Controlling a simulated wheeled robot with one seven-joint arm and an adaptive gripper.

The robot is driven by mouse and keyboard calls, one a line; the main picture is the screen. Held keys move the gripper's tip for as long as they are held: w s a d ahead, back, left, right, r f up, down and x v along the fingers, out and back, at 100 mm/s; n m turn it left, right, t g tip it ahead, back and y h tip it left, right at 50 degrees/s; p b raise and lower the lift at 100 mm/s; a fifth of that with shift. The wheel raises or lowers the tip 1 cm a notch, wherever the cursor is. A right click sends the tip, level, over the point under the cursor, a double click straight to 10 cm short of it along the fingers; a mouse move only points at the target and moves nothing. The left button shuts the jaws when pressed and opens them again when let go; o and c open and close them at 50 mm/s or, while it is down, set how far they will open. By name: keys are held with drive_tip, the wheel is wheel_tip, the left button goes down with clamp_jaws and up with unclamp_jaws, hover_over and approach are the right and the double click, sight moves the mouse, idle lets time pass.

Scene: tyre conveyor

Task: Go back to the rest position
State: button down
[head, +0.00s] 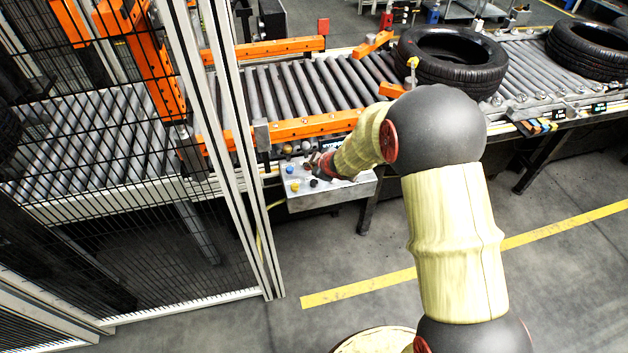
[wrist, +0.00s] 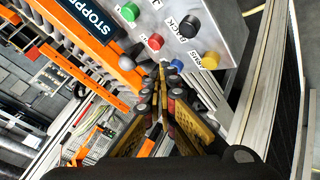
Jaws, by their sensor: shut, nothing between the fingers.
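My gripper (head: 322,166) is shut and empty. In the head view it is at the end of my outstretched arm, over the grey button box (head: 335,195) on the conveyor's near side. In the wrist view the closed fingertips (wrist: 164,68) point toward the box (wrist: 226,32), close to its lower edge. I cannot tell whether the fingertips touch the box. My arm and gripper hide part of it in the head view.
A roller conveyor (head: 300,88) with orange rails runs behind the box. One tyre (head: 452,62) lies on it behind my arm, another (head: 590,48) farther right. A mesh fence with a pale post (head: 236,150) stands left. Floor (head: 570,270) is clear at the right front.

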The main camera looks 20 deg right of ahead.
drive_tip(key=shift+d+f, duration=0.1)
drive_tip(key=s+d+f+m+g+h, duration=0.2)
drive_tip(key=s+d+f, duration=0.2)
drive_tip(key=s, duration=0.1)
drive_tip(key=s+d+r+m+g+h, duration=0.1)
drive_tip(key=s+d+r+m+g, duration=0.1)
drive_tip(key=s, duration=0.3)
drive_tip(key=s+d+r+m+g+h, duration=0.1)
drive_tip(key=s+r+m, duration=0.1)
drive_tip(key=s, duration=0.3)
drive_tip(key=s+a+r+m+y+b, duration=0.1)
drive_tip(key=s+a+r+m+b, duration=0.1)
drive_tip(key=s+r, duration=0.8)
drive_tip(key=s+a+r+m+t+y+b, duration=0.1)
drive_tip(key=s+a+r+m+b, duration=0.1)
drive_tip(key=s+r, duration=0.8)
drive_tip(key=s+a+m, duration=0.1)
drive_tip(key=s+a, duration=0.1)
drive_tip(key=s, duration=0.3)
drive_tip(key=shift+s+a+t+b, duration=0.2)
drive_tip(key=shift+s+t+b, duration=0.05)
drive_tip(key=shift+t+b, duration=0.1)
